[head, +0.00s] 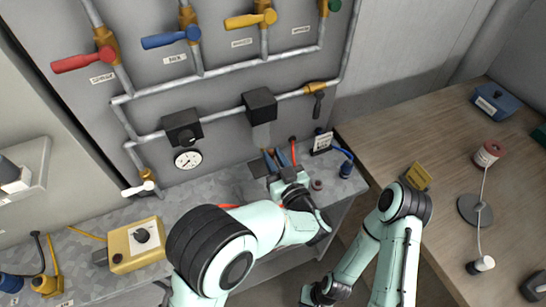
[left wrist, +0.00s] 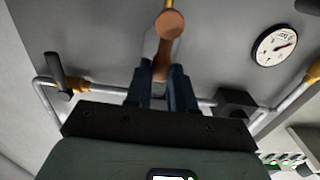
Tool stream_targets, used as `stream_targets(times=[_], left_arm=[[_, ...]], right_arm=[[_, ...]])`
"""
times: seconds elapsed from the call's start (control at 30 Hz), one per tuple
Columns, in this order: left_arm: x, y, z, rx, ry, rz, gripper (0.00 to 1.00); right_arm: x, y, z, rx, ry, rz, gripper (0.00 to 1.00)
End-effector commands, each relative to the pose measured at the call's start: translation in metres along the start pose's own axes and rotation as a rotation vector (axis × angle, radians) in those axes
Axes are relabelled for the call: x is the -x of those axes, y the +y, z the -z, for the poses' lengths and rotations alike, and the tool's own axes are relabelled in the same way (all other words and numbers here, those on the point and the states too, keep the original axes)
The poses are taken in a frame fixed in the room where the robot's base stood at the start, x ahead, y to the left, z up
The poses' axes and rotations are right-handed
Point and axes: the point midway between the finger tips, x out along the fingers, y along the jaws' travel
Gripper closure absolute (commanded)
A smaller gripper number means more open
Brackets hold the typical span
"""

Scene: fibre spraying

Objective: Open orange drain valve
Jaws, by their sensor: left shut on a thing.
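In the left wrist view, an orange-brown handle (left wrist: 170,24) with a rounded end stands between the two dark fingers of my left gripper (left wrist: 163,76). The fingers are closed on it. A little yellow fitting shows at its far end, at the top edge. In the head view, my left gripper (head: 277,157) is at the wall just above the grey bench, below the right black box. There the fingers and hand mostly hide the handle and its valve. My right gripper (head: 319,292) is low at the bottom edge, away from the wall; its fingers cannot be made out.
Red (head: 84,62), blue (head: 171,38) and yellow (head: 250,19) valve handles are on the upper pipes. A pressure gauge (head: 188,159) and black box (head: 260,105) are nearby. A yellow box (head: 137,244) stands on the bench. A wooden table (head: 440,130) is at right.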

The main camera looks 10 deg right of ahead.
Motion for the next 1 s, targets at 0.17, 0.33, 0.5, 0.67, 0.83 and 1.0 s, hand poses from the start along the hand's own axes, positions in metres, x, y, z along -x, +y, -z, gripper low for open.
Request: stream_targets(times=[0.17,0.33,0.5,0.67,0.83,1.0], left_arm=[[0.001,0.001,0.000,-0.012,0.000,-0.003,1.00],[0.001,0.001,-0.001,-0.012,0.000,-0.003,1.00],[0.001,0.001,-0.001,-0.012,0.000,-0.003,0.51],[0.000,0.001,0.000,-0.010,0.000,-0.002,0.51],[0.003,0.001,-0.001,-0.009,0.000,-0.002,0.51],[0.026,0.001,-0.002,-0.008,-0.001,-0.005,0.51]], right_arm=[[0.000,0.000,0.000,0.000,0.000,0.000,1.00],[0.000,0.000,0.000,0.000,0.000,0.000,1.00],[0.000,0.000,0.000,0.000,0.000,0.000,1.00],[0.000,0.000,0.000,0.000,0.000,0.000,1.00],[-0.001,0.000,0.000,0.000,-0.001,0.000,1.00],[-0.009,0.004,-0.004,-0.002,-0.006,-0.002,1.00]])
